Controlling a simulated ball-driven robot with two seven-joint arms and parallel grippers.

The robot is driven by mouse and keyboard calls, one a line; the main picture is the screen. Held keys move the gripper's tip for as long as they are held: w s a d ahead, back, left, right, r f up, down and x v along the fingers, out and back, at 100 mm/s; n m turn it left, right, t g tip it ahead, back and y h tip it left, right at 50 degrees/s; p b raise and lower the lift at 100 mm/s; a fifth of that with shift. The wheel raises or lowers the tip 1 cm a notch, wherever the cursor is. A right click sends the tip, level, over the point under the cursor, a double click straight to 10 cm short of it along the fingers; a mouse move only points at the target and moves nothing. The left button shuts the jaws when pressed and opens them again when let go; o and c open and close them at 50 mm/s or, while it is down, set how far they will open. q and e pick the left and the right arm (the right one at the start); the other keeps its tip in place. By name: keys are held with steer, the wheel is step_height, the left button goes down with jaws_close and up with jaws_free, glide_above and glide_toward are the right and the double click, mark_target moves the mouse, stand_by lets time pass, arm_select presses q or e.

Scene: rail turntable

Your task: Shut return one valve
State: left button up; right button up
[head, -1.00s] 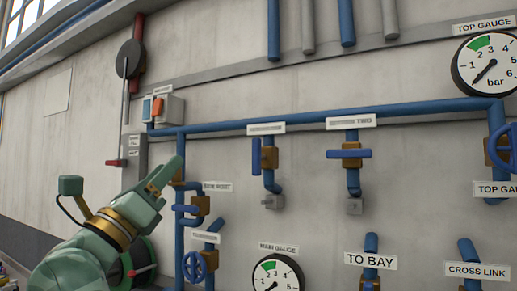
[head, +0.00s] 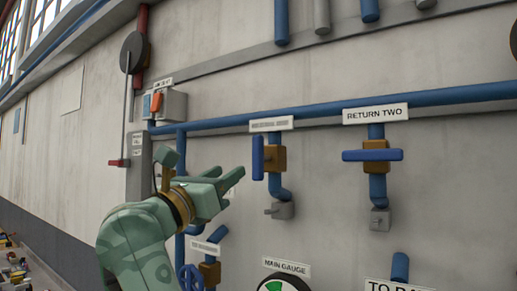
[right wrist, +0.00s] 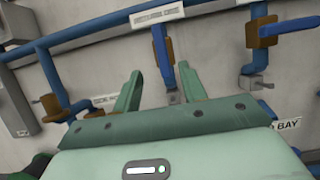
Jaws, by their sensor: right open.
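The valve under a blurred label (head: 272,124), left of return two, has a blue lever handle (head: 257,155) standing vertical, along its pipe, on a brown body (head: 278,158). The label's words are too blurred to read surely. In the right wrist view this blue handle (right wrist: 161,45) shows just beyond the fingertips. My right gripper (head: 234,186) is open and empty, below and left of the handle and apart from it. In the right wrist view its open fingers (right wrist: 160,73) point at the wall. My left gripper is not in view.
The return two valve (head: 372,155) to the right has its blue handle crosswise. A switch box (head: 168,105) is up left, a main gauge (head: 284,285) below. A blue pipe (head: 330,111) runs along the wall above. Bare wall lies between the two valves.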

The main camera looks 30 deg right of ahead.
mark_target(255, 154)
steer(key=p+x, duration=0.4)
steer(key=x, duration=0.8)
steer(key=shift+s+f, duration=0.1)
steer(key=shift+s, duration=0.05)
steer(key=shift+w+d, duration=0.3)
steer(key=shift+d, duration=0.2)
jaws_close()
